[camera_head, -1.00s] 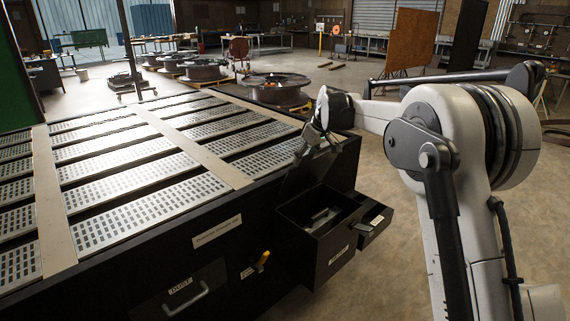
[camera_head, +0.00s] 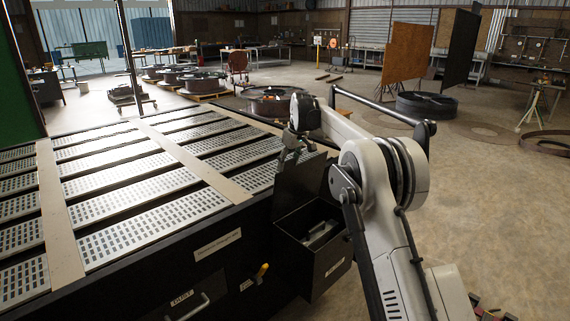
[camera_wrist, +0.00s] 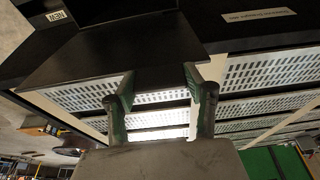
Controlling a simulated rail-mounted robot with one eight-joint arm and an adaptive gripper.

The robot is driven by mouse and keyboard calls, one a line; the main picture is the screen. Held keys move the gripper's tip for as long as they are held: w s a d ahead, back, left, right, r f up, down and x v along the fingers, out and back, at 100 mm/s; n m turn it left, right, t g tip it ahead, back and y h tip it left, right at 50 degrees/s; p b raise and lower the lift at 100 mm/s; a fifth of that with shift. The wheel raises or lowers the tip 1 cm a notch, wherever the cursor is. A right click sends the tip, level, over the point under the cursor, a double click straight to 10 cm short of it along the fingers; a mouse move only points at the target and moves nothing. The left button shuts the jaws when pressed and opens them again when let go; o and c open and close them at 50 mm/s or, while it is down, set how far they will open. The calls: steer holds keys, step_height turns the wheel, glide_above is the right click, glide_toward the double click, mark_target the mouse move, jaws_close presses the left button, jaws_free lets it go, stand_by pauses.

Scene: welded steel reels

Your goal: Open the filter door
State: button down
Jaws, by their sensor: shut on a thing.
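The filter door appears to be the dark flat panel (camera_head: 298,180) at the right end of the black slatted table. It stands raised and slightly tilted above an open black box (camera_head: 333,268). My gripper (camera_head: 288,158) is at the panel's top edge, partly hidden by the wrist in the head view. In the wrist view, the two fingers of my gripper (camera_wrist: 158,88) stand apart at the edge of the dark panel (camera_wrist: 120,58), shut on it. A light grey object (camera_head: 320,231) lies inside the box; its details are too small to tell.
The slatted table (camera_head: 205,228) fills the left. Its front has a labelled panel with a handle (camera_head: 193,308) and a yellow lever (camera_head: 262,270). Steel reels (camera_head: 427,104) stand on the floor beyond. The concrete floor (camera_head: 490,200) to the right is mostly clear.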

steer(key=c, duration=0.8)
jaws_free()
steer(key=shift+a, duration=0.1)
steer(key=shift+c, duration=0.2)
steer(key=v, duration=1.2)
